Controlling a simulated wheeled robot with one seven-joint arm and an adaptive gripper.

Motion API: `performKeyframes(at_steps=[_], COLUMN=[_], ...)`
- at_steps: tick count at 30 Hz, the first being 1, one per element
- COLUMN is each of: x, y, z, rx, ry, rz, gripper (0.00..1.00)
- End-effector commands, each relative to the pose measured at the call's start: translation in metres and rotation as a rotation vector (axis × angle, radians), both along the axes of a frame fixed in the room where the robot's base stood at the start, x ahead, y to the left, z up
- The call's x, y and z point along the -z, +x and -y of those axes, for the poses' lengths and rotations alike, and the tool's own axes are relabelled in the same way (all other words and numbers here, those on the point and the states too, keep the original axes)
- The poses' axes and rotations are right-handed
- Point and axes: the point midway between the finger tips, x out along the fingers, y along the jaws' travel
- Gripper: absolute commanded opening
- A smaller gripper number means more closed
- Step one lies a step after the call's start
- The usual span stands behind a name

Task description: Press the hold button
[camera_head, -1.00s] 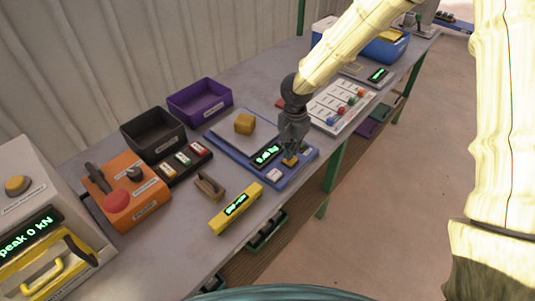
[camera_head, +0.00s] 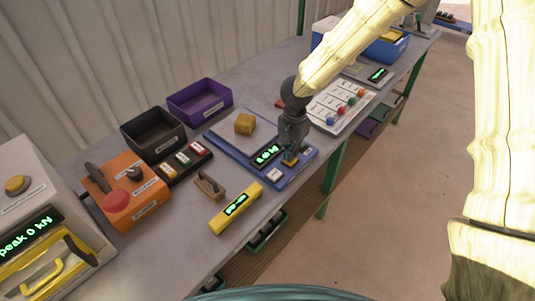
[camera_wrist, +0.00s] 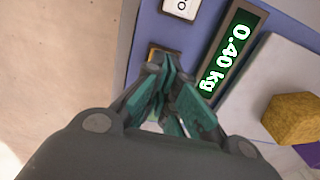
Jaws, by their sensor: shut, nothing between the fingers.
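The blue bench scale (camera_head: 225,141) carries a tan block (camera_head: 244,124) on its plate. Its green display (camera_head: 267,154) reads 0.40 kg in the wrist view (camera_wrist: 228,58). Along its front edge are a white button (camera_head: 273,174), also in the wrist view (camera_wrist: 180,8), and an orange-yellow button (camera_head: 289,162). My gripper (camera_head: 290,150) is shut and empty, fingertips pointing down over the orange-yellow button. In the wrist view the fingertips (camera_wrist: 166,62) overlap that button (camera_wrist: 152,52) and hide much of it. Its label is hidden, and I cannot tell whether they touch.
A yellow bar with a display (camera_head: 236,208) and a brown handled tool (camera_head: 209,186) lie left of the scale. An orange box with a red knob (camera_head: 130,190), black bin (camera_head: 153,133) and purple bin (camera_head: 199,98) stand further left. A white panel with coloured knobs (camera_head: 340,105) is to the right.

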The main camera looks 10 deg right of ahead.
Motion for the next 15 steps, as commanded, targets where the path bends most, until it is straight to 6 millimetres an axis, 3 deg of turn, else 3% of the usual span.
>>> performKeyframes(at_steps=[15], x=[0.0077], y=[0.0001], z=[-0.0001], rx=[0.001], ry=[0.001], rz=[0.001], gripper=[0.00])
